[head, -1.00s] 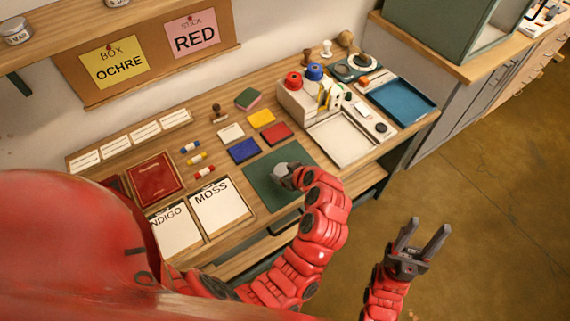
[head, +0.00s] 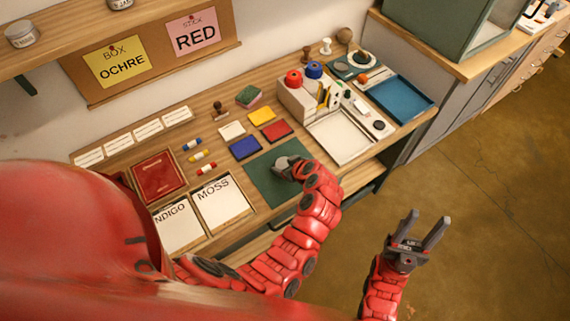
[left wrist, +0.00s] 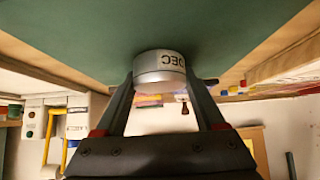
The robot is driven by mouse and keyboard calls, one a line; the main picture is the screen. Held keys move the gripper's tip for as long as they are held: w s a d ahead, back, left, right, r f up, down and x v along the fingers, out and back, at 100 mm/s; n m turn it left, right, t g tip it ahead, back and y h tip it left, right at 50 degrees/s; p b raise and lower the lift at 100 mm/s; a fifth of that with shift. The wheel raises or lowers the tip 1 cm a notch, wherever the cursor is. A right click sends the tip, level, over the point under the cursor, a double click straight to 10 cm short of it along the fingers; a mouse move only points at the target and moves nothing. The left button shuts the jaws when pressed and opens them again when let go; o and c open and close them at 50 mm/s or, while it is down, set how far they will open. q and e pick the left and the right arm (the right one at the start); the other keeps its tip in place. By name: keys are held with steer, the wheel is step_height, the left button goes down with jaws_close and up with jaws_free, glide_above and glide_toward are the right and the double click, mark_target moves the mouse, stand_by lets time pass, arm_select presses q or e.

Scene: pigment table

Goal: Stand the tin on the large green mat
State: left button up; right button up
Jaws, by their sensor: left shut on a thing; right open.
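The large green mat (head: 266,190) lies flat at the front of the table, right of the MOSS card. It also fills the top of the left wrist view (left wrist: 100,30). My left gripper (head: 286,166) is over the far part of the mat, shut on the small grey tin (head: 281,161). My right gripper (head: 420,236) is open and empty, above the floor off the table.
Blue (head: 244,148), yellow and red pads lie behind the mat. A white tray (head: 342,138) is to its right, and a blue tray (head: 402,98) farther right. INDIGO and MOSS (head: 220,205) cards are to its left. The near part of the mat is bare.

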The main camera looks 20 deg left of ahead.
arm_select(q)
steer(key=shift+f, duration=0.2)
steer(key=o, duration=1.4)
steer(key=shift+r, duration=0.1)
steer(key=shift+r, duration=0.1)
